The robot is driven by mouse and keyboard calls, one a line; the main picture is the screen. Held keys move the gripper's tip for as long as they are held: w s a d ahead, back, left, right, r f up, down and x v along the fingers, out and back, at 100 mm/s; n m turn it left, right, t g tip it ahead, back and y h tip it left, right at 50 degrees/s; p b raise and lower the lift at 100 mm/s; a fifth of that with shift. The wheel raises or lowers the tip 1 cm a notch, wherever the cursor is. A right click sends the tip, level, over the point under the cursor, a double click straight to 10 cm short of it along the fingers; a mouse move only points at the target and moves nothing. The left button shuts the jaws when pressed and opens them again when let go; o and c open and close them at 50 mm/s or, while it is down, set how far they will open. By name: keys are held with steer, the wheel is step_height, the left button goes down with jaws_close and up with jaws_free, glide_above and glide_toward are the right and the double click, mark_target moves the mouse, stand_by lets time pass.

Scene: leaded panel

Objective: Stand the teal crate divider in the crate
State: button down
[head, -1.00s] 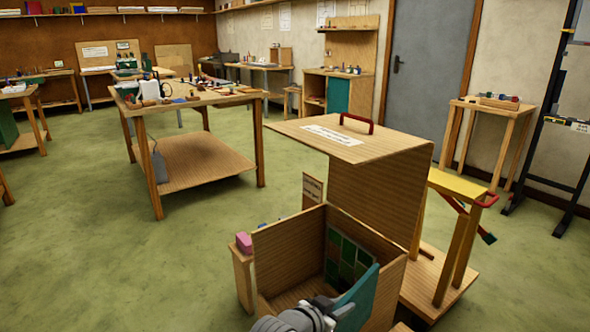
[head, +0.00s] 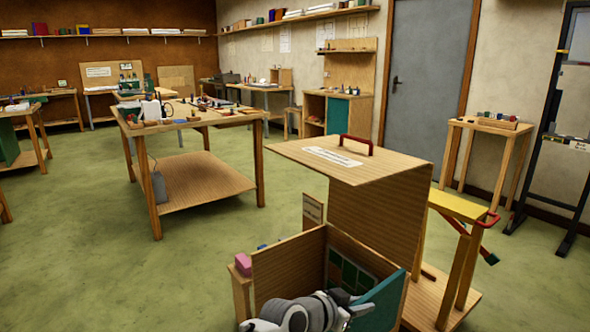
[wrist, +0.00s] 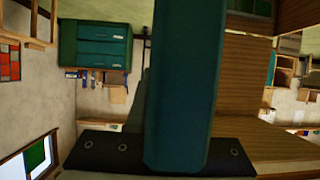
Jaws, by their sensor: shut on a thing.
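The teal crate divider (head: 381,304) is a flat teal sheet, tilted in the head view at the right side of the open wooden crate (head: 276,273). My gripper (head: 354,308) is shut on the divider, with my wrist over the crate's near part. In the wrist view the divider (wrist: 187,75) is a broad, dark teal band up the middle. Its lower edge is hidden in the head view, so I cannot tell whether it touches the crate floor.
A wooden board with a red handle (head: 357,146) and a white label rises just behind the crate. A yellow-topped stand (head: 455,206) is close on the right. A pink block (head: 243,264) sits at the crate's left. Open green floor lies to the left.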

steer(key=shift+a+r, duration=0.1)
steer(key=shift+r, duration=0.2)
step_height(320, 180, up, 11)
steer(key=p, duration=1.8)
